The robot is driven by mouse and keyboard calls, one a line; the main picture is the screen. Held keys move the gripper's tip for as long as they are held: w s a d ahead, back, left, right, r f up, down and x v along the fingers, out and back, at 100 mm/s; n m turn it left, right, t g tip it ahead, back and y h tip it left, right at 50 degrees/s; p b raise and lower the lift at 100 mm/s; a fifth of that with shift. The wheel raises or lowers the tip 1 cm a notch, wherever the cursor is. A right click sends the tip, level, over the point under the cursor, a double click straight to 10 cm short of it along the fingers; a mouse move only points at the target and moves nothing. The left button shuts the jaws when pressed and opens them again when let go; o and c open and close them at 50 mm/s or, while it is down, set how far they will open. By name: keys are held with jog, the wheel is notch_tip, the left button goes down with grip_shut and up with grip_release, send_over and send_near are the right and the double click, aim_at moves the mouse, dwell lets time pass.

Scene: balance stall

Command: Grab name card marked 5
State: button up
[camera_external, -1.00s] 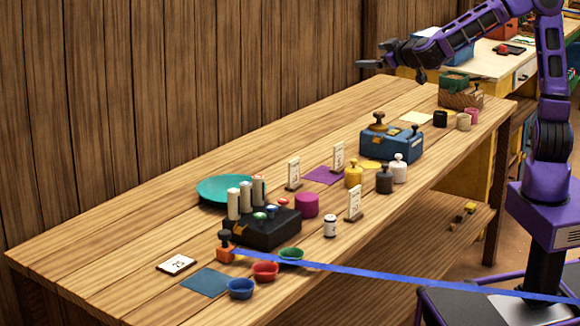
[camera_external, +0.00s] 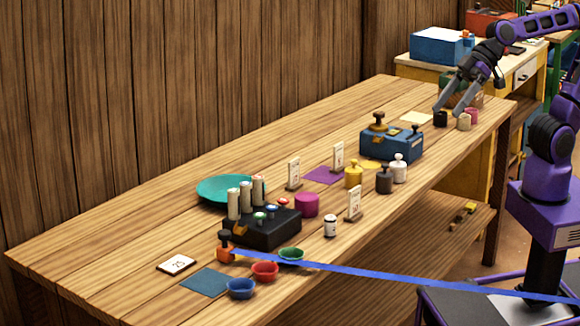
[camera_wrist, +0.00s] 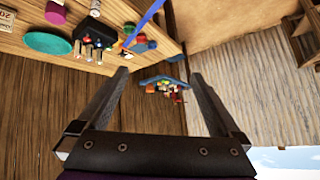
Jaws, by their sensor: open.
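Three small cards stand upright on the wooden table: one behind the black box (camera_external: 294,174), one by the purple mat (camera_external: 338,157) and one nearer the front edge (camera_external: 354,203). A fourth card (camera_external: 177,264) lies flat at the near left. Their marks are too small for me to read surely, so I cannot tell which is marked 5. A card (camera_wrist: 5,18) is cut off at the wrist view's left edge. My gripper (camera_external: 447,112) is open and empty at the table's far right end, well away from the cards. Its spread fingers (camera_wrist: 159,73) show in the wrist view.
Black, beige and pink cups (camera_external: 464,121) stand near my fingers. A blue box (camera_external: 391,143), weights (camera_external: 384,179), a black box (camera_external: 262,228), a teal plate (camera_external: 228,189) and bowls (camera_external: 265,271) crowd the table. A blue ribbon (camera_external: 400,279) crosses the front. The back left is clear.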

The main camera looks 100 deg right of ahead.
jog(key=s+f+g+h, duration=0.2)
jog(key=s+f+g, duration=0.1)
jog(key=s, duration=0.4)
jog(key=shift+s+d+f+m+h, duration=0.3)
jog(key=shift+d+f, duration=0.1)
jog(key=shift+f, duration=0.1)
